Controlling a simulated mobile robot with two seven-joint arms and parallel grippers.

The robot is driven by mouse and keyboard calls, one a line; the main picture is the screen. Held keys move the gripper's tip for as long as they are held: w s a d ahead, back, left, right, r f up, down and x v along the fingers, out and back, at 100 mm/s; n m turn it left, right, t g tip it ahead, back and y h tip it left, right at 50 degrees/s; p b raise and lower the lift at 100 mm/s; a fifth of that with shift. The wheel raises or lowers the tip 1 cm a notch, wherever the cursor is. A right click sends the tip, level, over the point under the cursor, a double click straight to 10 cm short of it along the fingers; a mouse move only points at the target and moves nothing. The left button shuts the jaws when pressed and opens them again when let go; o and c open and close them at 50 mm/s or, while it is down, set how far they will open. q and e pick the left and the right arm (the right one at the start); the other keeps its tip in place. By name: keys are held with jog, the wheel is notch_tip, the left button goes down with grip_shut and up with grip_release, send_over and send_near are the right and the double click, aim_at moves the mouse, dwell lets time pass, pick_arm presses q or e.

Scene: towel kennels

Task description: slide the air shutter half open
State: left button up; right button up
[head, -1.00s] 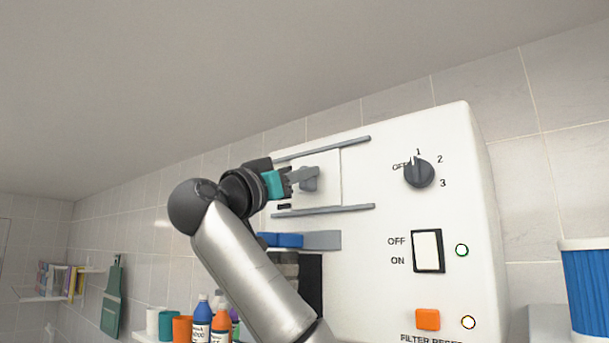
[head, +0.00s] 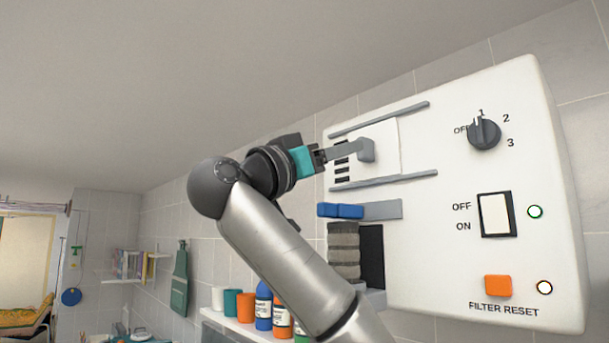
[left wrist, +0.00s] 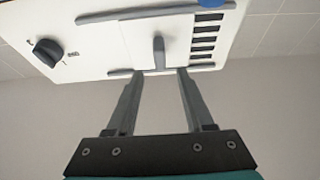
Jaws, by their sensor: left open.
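The air shutter is a white plate (head: 386,140) between two grey rails on the white wall unit, with a grey handle (head: 366,149). Several dark slots (head: 342,166) show uncovered left of the plate; the plate hides whatever lies behind it. My left gripper (head: 352,150) is open in front of the handle. In the left wrist view, the handle (left wrist: 158,52) lies just beyond and between the spread fingertips (left wrist: 159,74), with no clear contact. Uncovered slots (left wrist: 206,42) also show there, right of the plate (left wrist: 135,42). My right gripper is out of view.
The unit's dial (head: 485,133), OFF/ON rocker switch (head: 496,214) and orange button (head: 498,286) lie right of the shutter. A blue-handled slider (head: 340,210) and stacked grey cloths (head: 343,250) sit below it. Bottles (head: 264,308) stand on a low shelf.

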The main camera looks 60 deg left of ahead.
pick_arm(q)
jog(key=a+b+v, duration=0.1)
jog(key=b+v, duration=0.3)
jog(key=v, duration=0.5)
jog(key=shift+d, duration=0.5)
